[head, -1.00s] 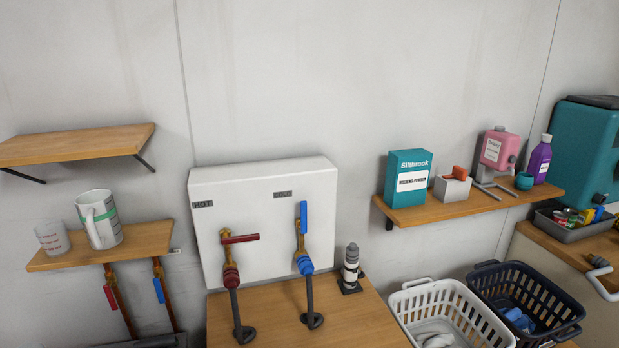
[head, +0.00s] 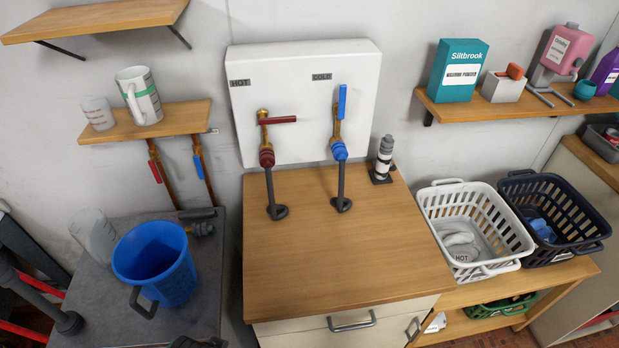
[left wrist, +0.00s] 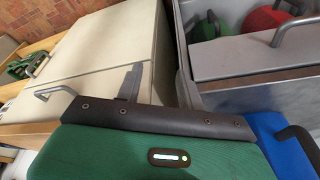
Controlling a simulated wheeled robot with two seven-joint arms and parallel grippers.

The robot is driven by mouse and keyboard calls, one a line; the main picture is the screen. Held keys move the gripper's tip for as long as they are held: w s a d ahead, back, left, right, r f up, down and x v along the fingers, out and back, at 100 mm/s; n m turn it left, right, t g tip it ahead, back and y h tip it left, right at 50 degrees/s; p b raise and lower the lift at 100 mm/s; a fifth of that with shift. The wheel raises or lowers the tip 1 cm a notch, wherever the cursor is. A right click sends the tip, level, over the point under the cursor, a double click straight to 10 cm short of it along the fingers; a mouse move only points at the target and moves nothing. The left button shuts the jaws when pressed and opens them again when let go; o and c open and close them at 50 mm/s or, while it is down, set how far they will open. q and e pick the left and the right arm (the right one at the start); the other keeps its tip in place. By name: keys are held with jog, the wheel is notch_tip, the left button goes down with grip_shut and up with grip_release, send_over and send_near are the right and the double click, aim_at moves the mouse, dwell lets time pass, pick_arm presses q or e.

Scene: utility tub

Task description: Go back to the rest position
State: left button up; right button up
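My left gripper (left wrist: 158,88) shows in the left wrist view, its two grey fingers apart with nothing between them. Behind the fingers are pale cabinet fronts and a grey unit. I cannot make out the left gripper in the head view. My right gripper is in neither view.
A blue bucket (head: 157,262) and a clear jug (head: 93,235) stand on the grey tub top at left. The wooden counter (head: 330,250) is bare in front of the hot and cold taps. A white basket (head: 500,265) and a dark basket (head: 570,250) stand at right.

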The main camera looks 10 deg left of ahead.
pick_arm(q)
jog(key=s+f+g, duration=0.1)
jog(key=s+f, duration=0.1)
jog(key=f, duration=1.1)
jog(key=s+f, duration=0.2)
jog(key=f, duration=1.1)
jog(key=s+a+f, duration=0.2)
jog(key=s+f, duration=0.6)
jog(key=s, duration=0.1)
jog(key=s+a+f+g, duration=0.1)
jog(key=s+f, duration=0.7)
jog(key=shift+s+a+f, duration=0.35)
jog(key=shift+f, duration=0.05)
